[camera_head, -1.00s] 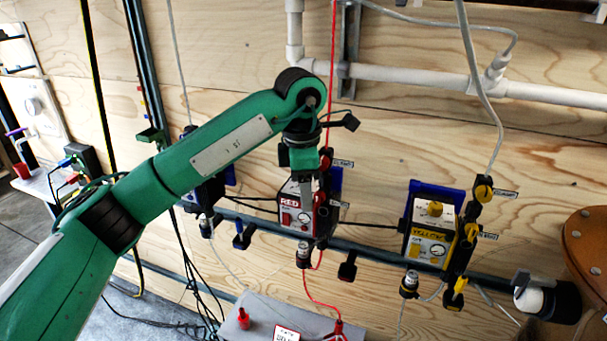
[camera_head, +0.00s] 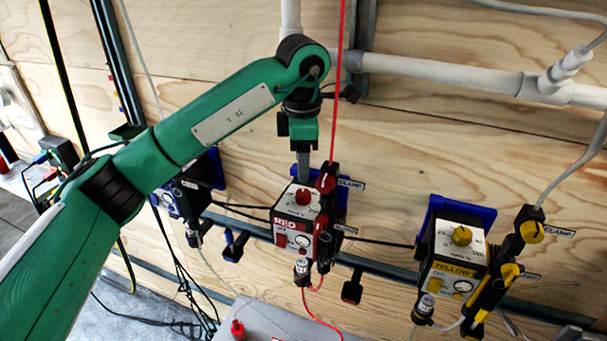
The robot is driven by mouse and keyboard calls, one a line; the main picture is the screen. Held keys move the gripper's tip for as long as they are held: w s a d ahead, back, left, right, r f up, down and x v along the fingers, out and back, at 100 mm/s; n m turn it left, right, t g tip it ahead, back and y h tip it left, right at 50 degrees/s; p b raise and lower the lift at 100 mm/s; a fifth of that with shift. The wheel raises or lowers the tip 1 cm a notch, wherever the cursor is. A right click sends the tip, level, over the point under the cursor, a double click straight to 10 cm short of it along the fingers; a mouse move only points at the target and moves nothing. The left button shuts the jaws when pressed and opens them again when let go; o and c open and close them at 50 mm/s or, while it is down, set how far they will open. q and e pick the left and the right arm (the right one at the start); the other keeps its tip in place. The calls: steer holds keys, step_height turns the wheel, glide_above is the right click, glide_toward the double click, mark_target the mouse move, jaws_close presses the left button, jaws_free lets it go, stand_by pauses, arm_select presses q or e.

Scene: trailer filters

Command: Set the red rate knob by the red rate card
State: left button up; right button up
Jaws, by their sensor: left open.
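The red pump (camera_head: 284,224) is a white-topped box with a red label, mounted on the rail in the middle of the head view. Its red rate knob (camera_head: 303,196) stands on the top face. My left gripper (camera_head: 303,172) points down just above and behind the knob; its fingertips partly overlap the box's back edge, and I cannot tell whether they touch anything. It is open. A card edge with red print (camera_head: 283,339), perhaps the rate card, shows at the bottom edge, mostly cut off and unreadable. My right gripper is not in view.
The yellow pump (camera_head: 455,250) hangs to the right, and a blue-backed pump (camera_head: 188,190) is partly behind my left arm. A red line (camera_head: 339,90) runs down beside the gripper. A grey surface (camera_head: 262,322) with a red bottle (camera_head: 237,329) is below.

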mark_target(302, 193)
arm_select(q)
steer(key=shift+f, duration=0.2)
steer(key=shift+s+f, duration=0.15)
steer(key=shift+s, duration=0.15)
step_height(302, 193, down, 3)
steer(key=shift+s+f+p, duration=0.15)
steer(key=shift+f+p, duration=0.05)
steer(key=shift+p, duration=0.7)
steer(key=shift+w+f+p, duration=0.25)
steer(key=shift+f+p, duration=0.1)
steer(key=shift+f, duration=0.9)
steer(key=shift+s+f, duration=0.1)
steer(key=shift+f, duration=0.05)
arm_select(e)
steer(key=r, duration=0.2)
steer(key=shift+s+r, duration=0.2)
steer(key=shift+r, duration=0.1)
arm_select(q)
steer(key=shift+c, duration=0.4)
steer(key=c, duration=0.9)
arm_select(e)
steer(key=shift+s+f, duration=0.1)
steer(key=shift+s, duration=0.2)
